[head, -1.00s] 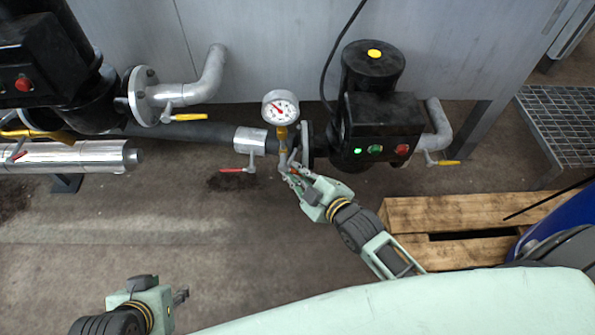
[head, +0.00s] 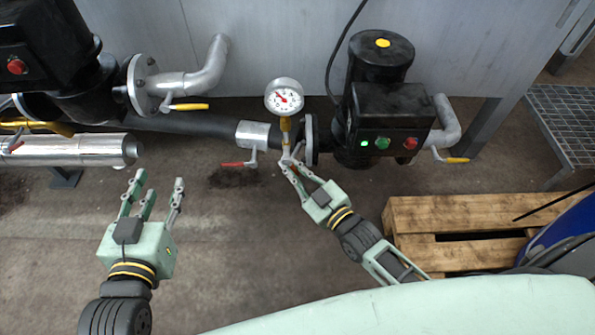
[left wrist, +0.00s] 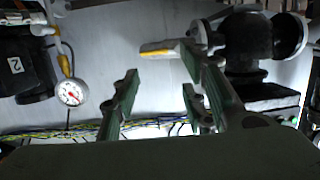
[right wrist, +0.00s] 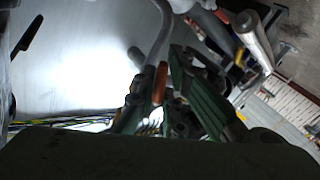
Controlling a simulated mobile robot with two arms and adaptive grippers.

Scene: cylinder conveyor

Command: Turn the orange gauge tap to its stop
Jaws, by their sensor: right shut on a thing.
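The round white pressure gauge (head: 284,97) stands on a short brass stem (head: 286,124) above the dark pipe in the head view. My right gripper (head: 289,162) is at the fitting just below that stem. In the right wrist view the orange tap handle (right wrist: 160,82) shows between the fingers of my right gripper (right wrist: 155,85), which is shut on it. The handle's angle in the head view is hidden by the fingers. My left gripper (head: 159,182) is open and empty over the floor, left of the gauge; its spread fingers also show in the left wrist view.
A red-handled valve (head: 238,164) sits left of the gauge. A black pump (head: 382,122) with buttons stands to its right. Yellow levers are at left (head: 190,107) and right (head: 456,160). A wooden pallet (head: 450,215) lies at lower right. Floor between the grippers is clear.

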